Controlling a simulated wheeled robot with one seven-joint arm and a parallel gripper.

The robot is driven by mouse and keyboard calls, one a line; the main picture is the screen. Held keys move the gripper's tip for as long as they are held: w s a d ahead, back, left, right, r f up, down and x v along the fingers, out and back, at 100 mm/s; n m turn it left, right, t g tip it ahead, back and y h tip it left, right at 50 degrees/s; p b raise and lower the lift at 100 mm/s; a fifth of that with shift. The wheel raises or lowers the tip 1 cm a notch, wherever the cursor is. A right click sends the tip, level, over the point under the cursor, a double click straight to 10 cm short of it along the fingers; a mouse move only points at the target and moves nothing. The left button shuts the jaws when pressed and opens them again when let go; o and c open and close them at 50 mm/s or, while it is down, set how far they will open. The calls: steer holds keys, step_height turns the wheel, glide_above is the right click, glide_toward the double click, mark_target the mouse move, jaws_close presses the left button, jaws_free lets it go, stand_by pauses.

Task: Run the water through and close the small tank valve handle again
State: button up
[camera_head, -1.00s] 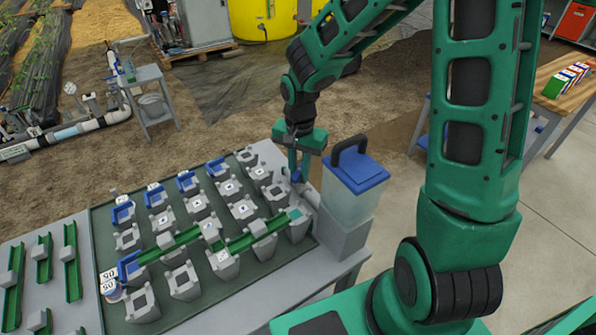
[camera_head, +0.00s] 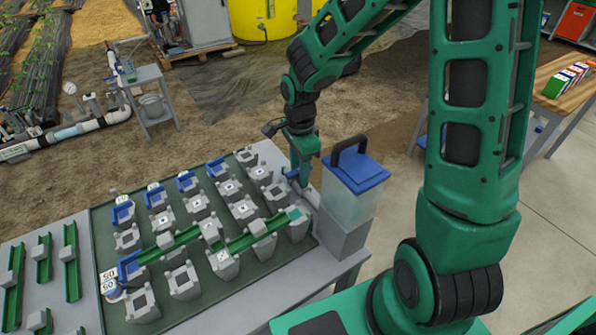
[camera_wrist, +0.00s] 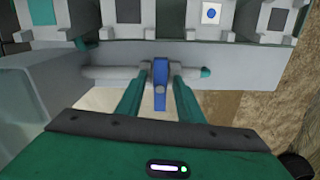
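The small tank (camera_head: 346,194) is a pale translucent box with a blue lid and dark handle, at the table's right end. The blue valve handle (camera_wrist: 160,84) sits on a pale horizontal pipe (camera_wrist: 110,73) in the wrist view. The handle lies across the pipe. My gripper (camera_wrist: 160,70) has its green fingertips close on both sides of the handle, with no clear gap. In the head view my gripper (camera_head: 302,178) points down beside the tank, and its fingers partly hide the handle. Green channels (camera_head: 241,242) run across grey blocks; I cannot tell whether water is in them.
Several grey blocks (camera_head: 180,281) stand on a dark green mat on the table. Loose green channels (camera_head: 72,274) lie at the left end. A wooden bench (camera_head: 566,91) stands at the right. Bare soil lies behind the table.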

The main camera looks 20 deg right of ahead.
steer(key=shift+r, duration=0.15)
step_height(320, 180, up, 10)
steer(key=shift+f, duration=0.15)
stand_by(0.6)
stand_by(0.3)
steer(key=s+d+r+n+h, duration=0.1)
steer(key=s+d+r+n, duration=0.35)
steer(key=s+d, duration=0.65)
steer(key=s+d+n+y, duration=0.1)
steer(key=s+d+n, duration=0.5)
steer(key=s, duration=0.7)
steer(key=shift+s+d+r, duration=0.25)
steer(key=shift+d, duration=0.25)
